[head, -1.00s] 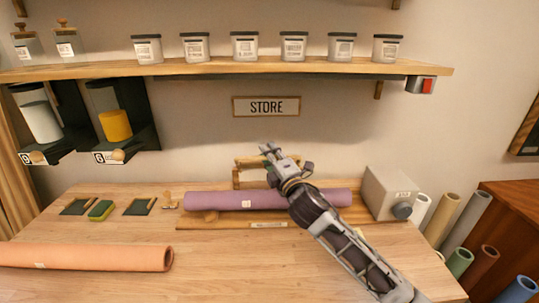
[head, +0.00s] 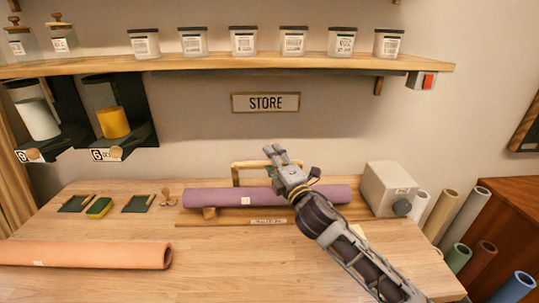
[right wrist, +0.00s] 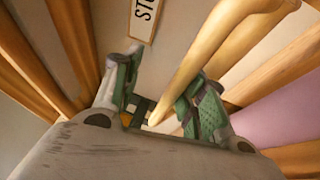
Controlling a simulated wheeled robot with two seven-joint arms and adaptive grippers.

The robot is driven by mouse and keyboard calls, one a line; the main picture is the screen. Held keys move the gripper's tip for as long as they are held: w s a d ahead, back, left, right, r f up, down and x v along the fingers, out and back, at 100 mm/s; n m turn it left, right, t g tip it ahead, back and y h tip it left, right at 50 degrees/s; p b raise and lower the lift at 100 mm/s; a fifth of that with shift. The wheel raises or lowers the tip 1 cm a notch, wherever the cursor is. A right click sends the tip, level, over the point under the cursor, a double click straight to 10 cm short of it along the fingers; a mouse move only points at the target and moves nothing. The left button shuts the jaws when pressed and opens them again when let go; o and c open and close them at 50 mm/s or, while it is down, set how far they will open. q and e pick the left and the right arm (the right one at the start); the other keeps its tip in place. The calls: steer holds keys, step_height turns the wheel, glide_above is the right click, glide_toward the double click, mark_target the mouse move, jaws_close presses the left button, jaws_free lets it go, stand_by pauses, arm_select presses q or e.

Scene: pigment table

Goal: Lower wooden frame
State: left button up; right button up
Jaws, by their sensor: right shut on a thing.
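The wooden frame (head: 236,173) is a light bar arch standing behind and partly hidden by a purple roll (head: 232,197) on a board (head: 190,220) at the back of the table. A small wooden piece (head: 209,212) shows at the front of the roll; whether it belongs to the frame is unclear. My right gripper (head: 275,151) is over the roll, in front of the arch. In the right wrist view, a round wooden bar (right wrist: 205,55) of the frame runs between the green-padded fingers (right wrist: 155,100), which are shut on it. My left gripper is out of view.
A grey box with a knob (head: 391,190) stands right of the roll. An orange roll (head: 90,254) lies at the front left. Small dark pads and a green-yellow sponge (head: 99,207) lie to the left. A jar shelf (head: 200,64) hangs above. The front middle is clear.

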steer(key=r+v, duration=0.1)
steer(key=v, duration=0.7)
steer(key=shift+s+f, duration=0.2)
steer(key=shift+s, duration=0.15)
steer(key=shift+d, duration=0.1)
